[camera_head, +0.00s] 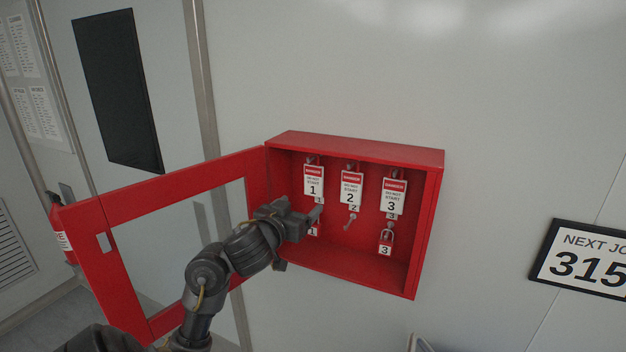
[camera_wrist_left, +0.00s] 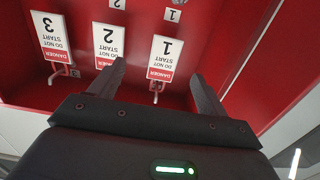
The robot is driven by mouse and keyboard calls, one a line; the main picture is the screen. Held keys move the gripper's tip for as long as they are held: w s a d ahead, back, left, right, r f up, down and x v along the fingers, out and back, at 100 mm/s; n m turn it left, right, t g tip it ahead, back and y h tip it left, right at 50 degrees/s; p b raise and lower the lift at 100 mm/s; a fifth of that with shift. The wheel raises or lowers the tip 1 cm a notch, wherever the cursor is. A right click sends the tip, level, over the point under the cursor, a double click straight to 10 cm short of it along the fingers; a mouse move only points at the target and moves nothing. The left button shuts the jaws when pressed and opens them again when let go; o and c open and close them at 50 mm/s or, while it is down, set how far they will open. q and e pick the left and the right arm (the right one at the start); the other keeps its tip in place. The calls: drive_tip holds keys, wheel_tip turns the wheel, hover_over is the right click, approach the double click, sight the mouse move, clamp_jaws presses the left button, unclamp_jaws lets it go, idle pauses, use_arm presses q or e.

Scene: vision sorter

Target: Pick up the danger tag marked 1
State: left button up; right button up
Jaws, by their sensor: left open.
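The danger tag marked 1 (camera_head: 313,182) hangs on a hook at the left of the open red cabinet, a white card with a red band. In the left wrist view the same tag (camera_wrist_left: 162,57) shows upside down, between the fingers in the picture. My left gripper (camera_head: 316,222) is open, inside the cabinet, just below the tag in the head view. In the left wrist view its two fingers (camera_wrist_left: 160,82) are spread with nothing held between them; I cannot tell the exact gap to the tag. My right gripper is not in view.
The danger tags marked 2 (camera_head: 351,189) and 3 (camera_head: 393,196) hang to the right. Below are a padlock marked 3 (camera_head: 386,241) and a partly hidden one marked 1 (camera_head: 313,231). The cabinet door (camera_head: 170,179) stands open to the left, behind my arm. A fire extinguisher (camera_head: 61,229) stands beyond it.

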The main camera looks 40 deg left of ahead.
sight(313, 177)
use_arm(q)
drive_tip(key=w+a+r+b, duration=0.2)
drive_tip(key=w+r, duration=0.1)
drive_tip(key=w, duration=0.1)
drive_tip(key=shift+w+t+y, duration=0.3)
drive_tip(key=shift+w, duration=0.1)
drive_tip(key=x, duration=0.2)
drive_tip(key=b+x, duration=0.1)
drive_tip(key=x, duration=0.2)
drive_tip(key=shift+a+f, duration=0.2)
drive_tip(key=shift+a, duration=0.1)
drive_tip(key=shift+s, duration=0.1)
drive_tip(key=shift+s+r, duration=0.1)
drive_tip(key=shift+c, duration=0.3)
drive_tip(key=c, duration=1)
drive_tip(key=shift+r, duration=0.15)
